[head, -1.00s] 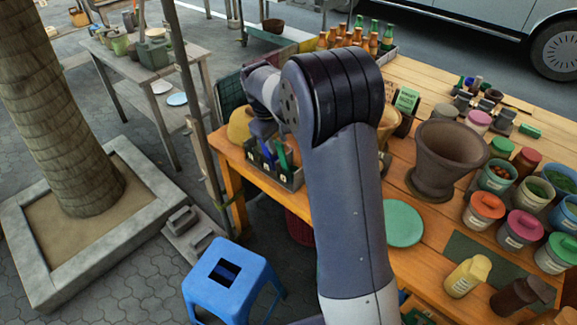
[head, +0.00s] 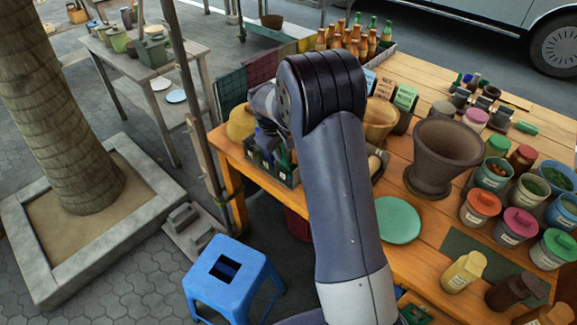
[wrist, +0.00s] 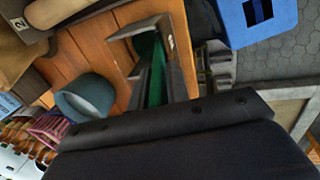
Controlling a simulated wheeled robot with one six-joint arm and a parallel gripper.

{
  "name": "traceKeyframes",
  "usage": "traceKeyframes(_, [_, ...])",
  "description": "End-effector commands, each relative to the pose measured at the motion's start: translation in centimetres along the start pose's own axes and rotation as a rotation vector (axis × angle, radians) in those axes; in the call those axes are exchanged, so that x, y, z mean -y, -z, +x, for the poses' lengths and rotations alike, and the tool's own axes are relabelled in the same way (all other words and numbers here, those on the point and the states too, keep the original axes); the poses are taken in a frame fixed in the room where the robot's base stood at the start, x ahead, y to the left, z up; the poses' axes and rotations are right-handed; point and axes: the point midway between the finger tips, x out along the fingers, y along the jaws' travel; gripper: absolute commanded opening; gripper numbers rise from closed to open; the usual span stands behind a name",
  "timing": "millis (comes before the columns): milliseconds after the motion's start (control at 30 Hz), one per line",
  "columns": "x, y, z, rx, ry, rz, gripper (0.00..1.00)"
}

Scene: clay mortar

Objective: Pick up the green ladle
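The green ladle shows in the wrist view as a narrow green strip (wrist: 157,80) with a darker green rounded part near its top end. It lies between dark grey bars in front of my gripper; whether it touches them is unclear. In the head view my gripper (head: 272,132) is low over the black utensil caddy (head: 287,178) at the table's left edge, largely hidden behind my arm. A blue-handled utensil (head: 263,142) stands in the caddy beside it. I cannot tell my fingers from the caddy walls, so their opening is unclear.
A large clay mortar (head: 440,155), several lidded tubs and a green disc (head: 398,220) stand on the wooden table. A yellow bowl (head: 241,123) sits left of the caddy. Small signs (head: 405,97) and bottles stand behind. A blue stool (head: 232,280) stands on the ground left of the table.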

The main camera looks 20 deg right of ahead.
Motion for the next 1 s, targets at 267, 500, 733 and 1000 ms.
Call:
traceKeyframes(267, [0.0,0.0,0.0,0.0,0.0,0.0,0.0])
traceKeyframes(500, [0.0,0.0,-0.1,0.0,0.0,0.0,0.0])
traceKeyframes(733, [-0.1,0.0,-0.5,-0.001,-0.001,0.001,0.0])
traceKeyframes(1000, [-1.2,0.1,-5.3,-0.006,-0.004,0.001,0.0])
